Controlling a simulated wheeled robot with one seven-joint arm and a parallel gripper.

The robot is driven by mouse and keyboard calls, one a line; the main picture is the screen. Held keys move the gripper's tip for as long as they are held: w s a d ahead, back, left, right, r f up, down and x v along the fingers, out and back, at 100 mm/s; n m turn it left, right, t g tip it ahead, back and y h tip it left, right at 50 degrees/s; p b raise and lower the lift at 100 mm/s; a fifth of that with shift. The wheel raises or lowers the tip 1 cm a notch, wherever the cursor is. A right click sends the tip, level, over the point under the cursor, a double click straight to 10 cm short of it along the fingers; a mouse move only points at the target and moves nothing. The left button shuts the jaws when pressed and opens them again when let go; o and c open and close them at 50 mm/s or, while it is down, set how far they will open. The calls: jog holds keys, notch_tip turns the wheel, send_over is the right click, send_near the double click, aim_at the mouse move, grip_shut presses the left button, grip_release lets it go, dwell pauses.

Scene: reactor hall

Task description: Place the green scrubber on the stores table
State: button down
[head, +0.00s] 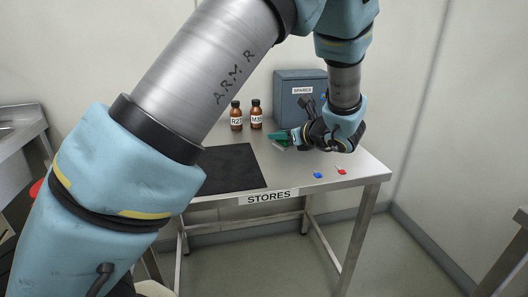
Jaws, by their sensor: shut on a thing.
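The green scrubber (282,136) shows at the left end of my gripper (292,136), which is shut on it. The gripper points to the left, low over the stores table (350,178). The scrubber is small in the view and partly hidden by the gripper; I cannot tell whether it touches the tabletop. The table is a metal one with a STORES label on its front edge.
Two brown bottles (236,116) (256,114) stand behind the scrubber. A grey SPARES box (297,96) is at the back. A black mat (230,168) covers the table's left part. Small blue (318,175) and red (341,171) items lie near the front edge.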

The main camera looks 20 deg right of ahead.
aim_at(279, 170)
notch_tip(279, 170, down, 9)
jog(key=shift+r+p, duration=0.2)
jog(key=shift+p, duration=0.25)
jog(key=shift+f, duration=0.2)
jog(key=c, duration=0.7)
grip_release()
jog(key=shift+o, duration=0.2)
jog(key=shift+r, duration=0.15)
